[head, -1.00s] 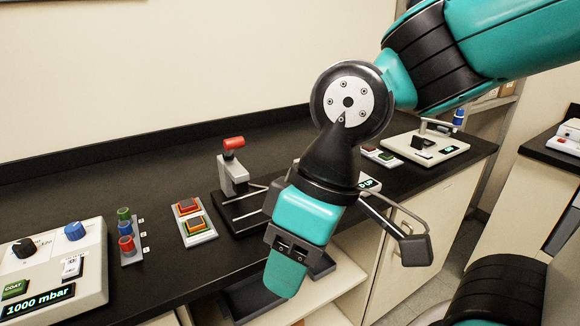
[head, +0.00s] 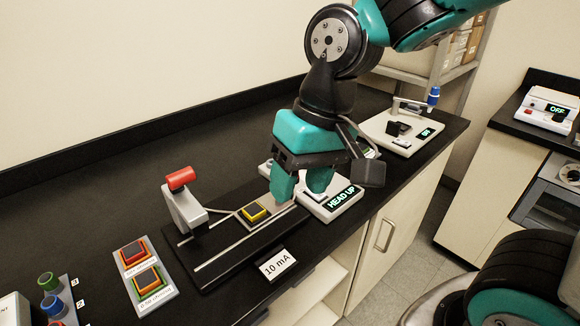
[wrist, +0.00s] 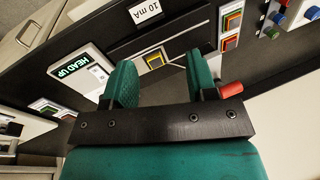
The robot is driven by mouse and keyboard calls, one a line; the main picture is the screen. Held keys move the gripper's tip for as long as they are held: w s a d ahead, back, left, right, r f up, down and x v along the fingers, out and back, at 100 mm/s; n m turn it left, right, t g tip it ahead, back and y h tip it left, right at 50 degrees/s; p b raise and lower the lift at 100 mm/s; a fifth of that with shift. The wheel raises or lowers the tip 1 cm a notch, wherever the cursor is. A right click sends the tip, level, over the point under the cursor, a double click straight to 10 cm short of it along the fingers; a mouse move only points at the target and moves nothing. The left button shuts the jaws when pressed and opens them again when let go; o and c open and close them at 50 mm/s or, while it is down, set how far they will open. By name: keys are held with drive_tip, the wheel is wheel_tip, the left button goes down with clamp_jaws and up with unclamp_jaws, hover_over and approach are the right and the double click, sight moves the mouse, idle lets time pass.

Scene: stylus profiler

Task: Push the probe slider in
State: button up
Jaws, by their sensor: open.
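What looks like the probe slider (head: 188,212) is a grey upright block with a red handle (head: 181,179). It stands at the left end of a black base with pale rails (head: 240,240). In the wrist view the red handle (wrist: 231,89) shows beyond the right finger. A yellow square piece (head: 254,212) sits between the rails; it also shows between the fingers in the wrist view (wrist: 155,60). My gripper (head: 302,188) is open and empty, fingers down, near the base's right end and clear of the red handle. Its fingers hide part of the rails there.
A white unit reading HEAD UP (head: 335,205) lies right beside my gripper. Another white unit (head: 405,132) stands further right. A plate with two square buttons (head: 145,275) is left of the base, and a 10 mA label (head: 278,265) is at the counter's front edge. The counter behind is clear.

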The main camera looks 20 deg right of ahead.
drive_tip(key=w+d+r+m+h+p, duration=0.1)
drive_tip(key=w+r+m+h+p, duration=0.2)
drive_tip(key=w+m, duration=0.55)
drive_tip(key=m+p, duration=0.5)
hover_over(264, 203)
drive_tip(key=d, duration=0.4)
drive_tip(key=f, duration=0.1)
wheel_tip(264, 203, down, 18)
drive_tip(key=p, duration=0.3)
drive_tip(key=shift+s+r, duration=0.1)
drive_tip(key=shift+r, duration=0.15)
